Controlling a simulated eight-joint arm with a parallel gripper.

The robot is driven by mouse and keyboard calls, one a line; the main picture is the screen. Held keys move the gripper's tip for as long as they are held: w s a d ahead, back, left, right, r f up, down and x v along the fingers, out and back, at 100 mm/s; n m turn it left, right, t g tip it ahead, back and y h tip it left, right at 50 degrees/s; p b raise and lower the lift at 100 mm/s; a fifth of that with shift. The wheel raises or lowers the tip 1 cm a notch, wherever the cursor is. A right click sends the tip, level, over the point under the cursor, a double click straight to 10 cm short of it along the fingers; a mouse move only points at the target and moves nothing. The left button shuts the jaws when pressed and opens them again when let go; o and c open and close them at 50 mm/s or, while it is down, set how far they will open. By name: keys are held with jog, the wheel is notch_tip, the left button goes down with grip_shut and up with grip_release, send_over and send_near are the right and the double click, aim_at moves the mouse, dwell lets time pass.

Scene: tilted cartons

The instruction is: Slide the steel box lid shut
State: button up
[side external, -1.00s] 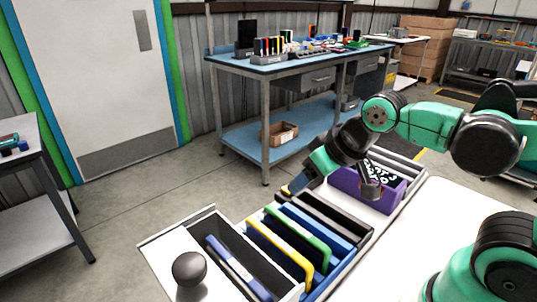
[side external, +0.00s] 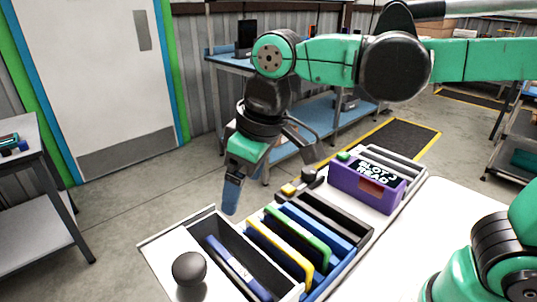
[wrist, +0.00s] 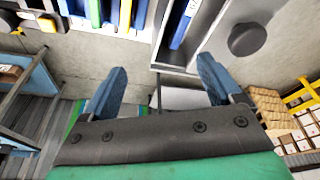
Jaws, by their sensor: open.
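The steel box (side external: 208,216) is a long grey open-topped box at the front left of the white table in the side view. Its lid (side external: 167,262) is a pale flat plate with a round black knob (side external: 189,268), at the near left end. The lid leaves much of the box open, and a blue item (side external: 238,267) lies inside. In the wrist view the knob (wrist: 247,39) is at upper right. My gripper (wrist: 160,82) is open and empty, its blue fingertips apart. In the side view it hangs above the box's far end, apart from the lid.
Beside the box stand yellow, green and blue upright panels (side external: 300,236) in a rack. A purple bin (side external: 362,187) with a printed label is behind them. The white table (side external: 400,255) is clear at right. A blue workbench (side external: 232,66) stands in the background.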

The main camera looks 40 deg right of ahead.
aim_at(188, 264)
jog(key=a+n+g, duration=0.1)
jog(key=a, duration=0.2)
jog(key=s+a+n, duration=0.1)
jog(key=a, duration=0.2)
jog(key=s+a+r+n+g+h, duration=0.1)
jog(key=a, duration=0.3)
jog(key=shift+n+g, duration=0.3)
jog(key=shift+a+f, duration=0.15)
jog(key=shift+a, duration=0.1)
jog(key=shift+f, duration=2.65)
grip_shut()
